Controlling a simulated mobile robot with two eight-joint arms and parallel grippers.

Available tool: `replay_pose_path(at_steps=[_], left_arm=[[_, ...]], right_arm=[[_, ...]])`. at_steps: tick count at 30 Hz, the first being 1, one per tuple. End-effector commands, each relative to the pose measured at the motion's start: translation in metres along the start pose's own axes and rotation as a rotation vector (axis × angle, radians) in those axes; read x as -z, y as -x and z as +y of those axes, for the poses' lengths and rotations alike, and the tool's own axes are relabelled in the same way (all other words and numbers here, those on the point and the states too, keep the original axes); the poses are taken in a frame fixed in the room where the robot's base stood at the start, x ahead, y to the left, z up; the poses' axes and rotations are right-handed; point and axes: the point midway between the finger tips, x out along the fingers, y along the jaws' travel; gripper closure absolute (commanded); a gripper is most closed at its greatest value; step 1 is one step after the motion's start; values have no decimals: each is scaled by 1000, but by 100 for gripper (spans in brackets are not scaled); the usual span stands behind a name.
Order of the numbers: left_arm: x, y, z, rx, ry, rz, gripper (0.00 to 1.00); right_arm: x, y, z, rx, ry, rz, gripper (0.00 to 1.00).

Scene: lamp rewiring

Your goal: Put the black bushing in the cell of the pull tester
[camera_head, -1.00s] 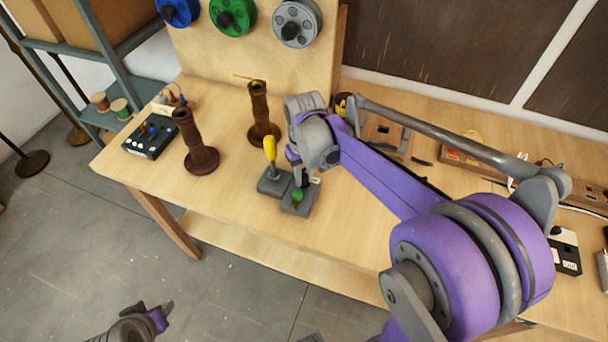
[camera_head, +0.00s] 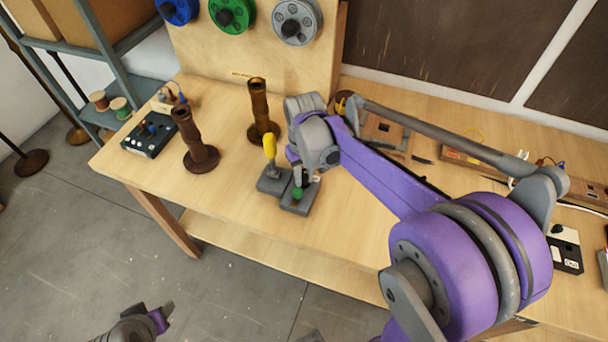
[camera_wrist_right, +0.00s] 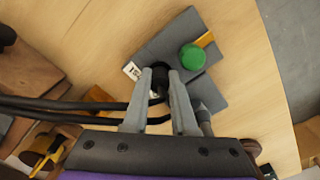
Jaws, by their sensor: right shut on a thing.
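The pull tester (camera_head: 299,207) appears to be the low grey unit on the table, with a green dome and a yellow-handled part (camera_head: 270,147) beside it. In the right wrist view its grey plate (camera_wrist_right: 160,47) carries a green dome and a white label. My right gripper (camera_wrist_right: 163,78) is shut on the black bushing (camera_wrist_right: 160,84), a small dark cylinder between the fingertips. It is over the plate's near edge, by the label; whether it touches is unclear. The cell is not clearly visible. My left gripper (camera_head: 160,317) is low at the lower left, away from the table.
Two brown turned lamp columns (camera_head: 197,150) (camera_head: 261,112) stand to the left of the tester. A dark control box (camera_head: 149,135) is at the table's left end. Two dark cables (camera_wrist_right: 60,105) run in from the left in the right wrist view. The table front is clear.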

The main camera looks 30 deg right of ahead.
Motion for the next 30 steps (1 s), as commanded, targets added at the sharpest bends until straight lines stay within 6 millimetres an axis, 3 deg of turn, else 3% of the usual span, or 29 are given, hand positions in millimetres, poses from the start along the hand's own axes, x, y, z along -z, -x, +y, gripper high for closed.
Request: replay_pose_path(at_steps=[5, 6, 11, 22, 30], left_arm=[[-2, -2, 0, 0, 0, -2, 50], [-1, -1, 0, 0, 0, -1, 50], [-1, -1, 0, 0, 0, -1, 50], [-1, -1, 0, 0, 0, -1, 50], [3, 3, 0, 0, 0, 3, 50]], right_arm=[[0, -3, 0, 0, 0, 0, 100], [0, -2, 0, 0, 0, 0, 68], [0, -2, 0, 0, 0, 0, 40], [0, 4, 0, 0, 0, 0, 40], [0, 52, 0, 0, 0, 1, 40]])
